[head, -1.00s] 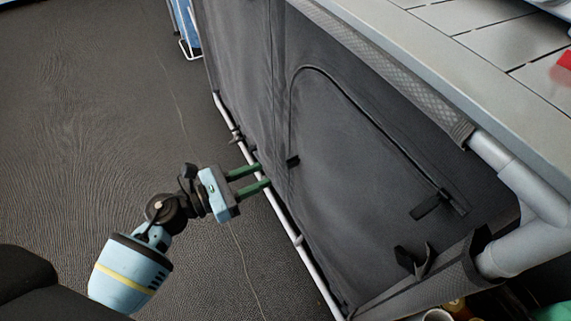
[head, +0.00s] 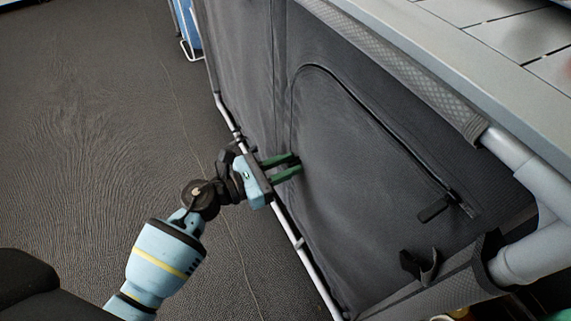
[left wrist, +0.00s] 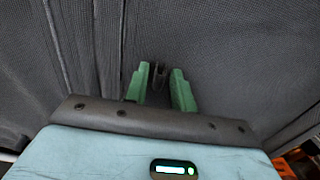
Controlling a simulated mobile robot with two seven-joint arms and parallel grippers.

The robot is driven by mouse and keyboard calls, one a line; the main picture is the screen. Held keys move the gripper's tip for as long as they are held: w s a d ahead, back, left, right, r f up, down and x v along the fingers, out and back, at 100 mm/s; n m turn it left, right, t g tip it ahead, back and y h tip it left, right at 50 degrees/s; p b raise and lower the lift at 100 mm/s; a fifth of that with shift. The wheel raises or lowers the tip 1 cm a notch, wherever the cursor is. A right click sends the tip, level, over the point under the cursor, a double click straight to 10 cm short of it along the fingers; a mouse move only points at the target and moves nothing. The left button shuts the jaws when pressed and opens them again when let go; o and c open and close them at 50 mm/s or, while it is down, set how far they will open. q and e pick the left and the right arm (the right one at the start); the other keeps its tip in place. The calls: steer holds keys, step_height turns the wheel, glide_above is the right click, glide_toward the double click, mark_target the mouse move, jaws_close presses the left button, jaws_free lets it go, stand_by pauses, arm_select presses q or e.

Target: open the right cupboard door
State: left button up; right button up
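The right cupboard door is a dark grey fabric panel (head: 360,180) edged by a curved black zip, and it looks closed. A black pull tab (head: 436,208) hangs at the zip's right end. My left gripper (head: 297,163) is at the panel's lower left edge, with its two green fingers pointing at the fabric. In the left wrist view, a small dark tab (left wrist: 158,73) shows between the fingertips, which stand apart on either side of it. Contact with it cannot be told. In the head view the fingers hide this tab. My right gripper is not in view.
A grey metal tube (head: 300,245) runs along the cupboard's bottom, close under my left gripper. The light countertop (head: 440,45) overhangs at the upper right. A thick tube frame (head: 525,265) stands at the right. The floor at the left is clear.

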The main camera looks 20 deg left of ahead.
arm_select(q)
jaws_close()
steer(key=shift+s, duration=0.15)
